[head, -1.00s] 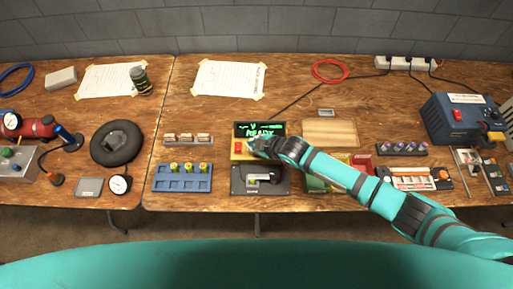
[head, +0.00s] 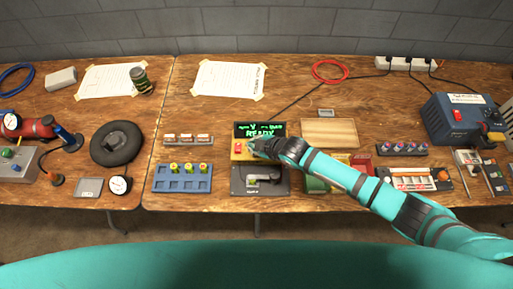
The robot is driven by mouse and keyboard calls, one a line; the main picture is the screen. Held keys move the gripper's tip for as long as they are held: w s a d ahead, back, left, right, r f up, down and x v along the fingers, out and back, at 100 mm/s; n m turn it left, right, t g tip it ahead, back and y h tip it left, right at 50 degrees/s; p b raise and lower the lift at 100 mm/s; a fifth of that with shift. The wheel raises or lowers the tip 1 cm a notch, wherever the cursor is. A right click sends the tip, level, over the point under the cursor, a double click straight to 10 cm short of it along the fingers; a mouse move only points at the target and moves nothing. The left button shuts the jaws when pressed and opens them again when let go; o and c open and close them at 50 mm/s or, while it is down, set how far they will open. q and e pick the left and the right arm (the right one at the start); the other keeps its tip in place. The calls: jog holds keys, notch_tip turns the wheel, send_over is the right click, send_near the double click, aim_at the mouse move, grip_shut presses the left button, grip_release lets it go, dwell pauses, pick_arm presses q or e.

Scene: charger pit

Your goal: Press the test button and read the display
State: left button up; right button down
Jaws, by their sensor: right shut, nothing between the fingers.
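The yellow tester (head: 240,154) stands at the middle of the bench with its black display (head: 260,130) at the back. The display shows green text, with "READY" as the large line; the small line above it is too fine to read. A red button (head: 238,147) is on the tester's left front. My right gripper (head: 254,146) is shut and empty, just right of the red button over the tester's front. It hides the tester's right part, and I cannot tell whether it touches anything. My left gripper is not in view.
A black fixture (head: 259,187) sits in front of the tester. A blue rack (head: 183,184) with several cells is at left, a wooden board (head: 330,132) at right. A blue power unit (head: 452,118) stands far right. Bare wood lies behind the tester.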

jog(key=shift+f, duration=0.4)
jog(key=shift+f+b, duration=0.45)
jog(key=shift+b, duration=0.05)
dwell(0.4)
jog(key=shift+r, duration=0.1)
jog(key=shift+r+p, duration=0.8)
notch_tip(320, 180, up, 5)
jog(key=p, duration=0.5)
jog(key=shift+s, duration=0.1)
dwell(0.8)
